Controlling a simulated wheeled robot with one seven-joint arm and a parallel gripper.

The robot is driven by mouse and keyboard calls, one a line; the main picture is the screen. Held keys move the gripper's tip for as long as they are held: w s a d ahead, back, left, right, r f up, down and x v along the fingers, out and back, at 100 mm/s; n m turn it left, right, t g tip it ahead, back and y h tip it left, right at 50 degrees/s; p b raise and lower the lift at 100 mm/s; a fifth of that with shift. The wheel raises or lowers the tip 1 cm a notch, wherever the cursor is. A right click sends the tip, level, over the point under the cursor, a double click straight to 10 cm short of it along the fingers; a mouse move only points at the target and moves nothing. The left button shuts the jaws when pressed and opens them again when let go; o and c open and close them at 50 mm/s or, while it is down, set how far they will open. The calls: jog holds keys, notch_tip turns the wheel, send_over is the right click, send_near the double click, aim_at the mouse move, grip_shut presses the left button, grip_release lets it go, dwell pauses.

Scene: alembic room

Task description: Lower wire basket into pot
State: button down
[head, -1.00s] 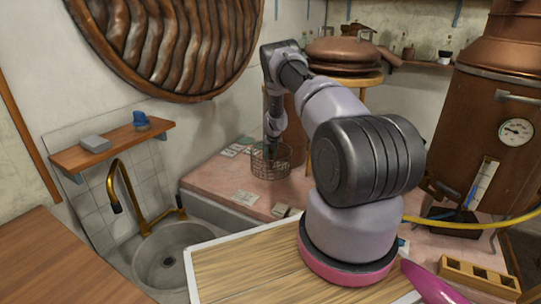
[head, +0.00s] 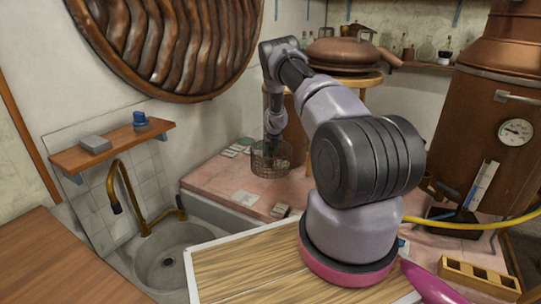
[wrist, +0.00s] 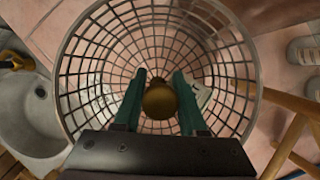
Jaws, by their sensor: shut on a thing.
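The wire basket (head: 265,165) is a round, open mesh basket held above the pink tiled ledge. It fills much of the wrist view (wrist: 88,50), seen from above, with its rim around the fingers. My gripper (wrist: 160,92) reaches down over the basket and is shut on its brass-coloured knob (wrist: 160,103) between two green fingers. In the head view my gripper (head: 272,148) is small and dark at the basket's top. A copper-brown vessel (head: 296,125) shows partly behind my arm; I cannot tell whether it is the pot. No pot opening shows under the basket.
A stone sink (head: 178,258) with a brass tap (head: 122,180) is at the left. A large copper still (head: 492,115) with a gauge stands right.

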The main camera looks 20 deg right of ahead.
jog(key=shift+r, duration=1.85)
jog(key=s+a+r, duration=0.3)
jog(key=s+a, duration=1.6)
jog(key=shift+s, duration=0.35)
jog(key=shift+s+d, duration=0.1)
jog(key=s+d+r, duration=0.2)
jog(key=s+r, duration=0.2)
jog(key=s, duration=0.8)
jog(key=shift+s+d, duration=0.15)
jog(key=shift+s, duration=0.1)
dwell(1.2)
dwell(0.3)
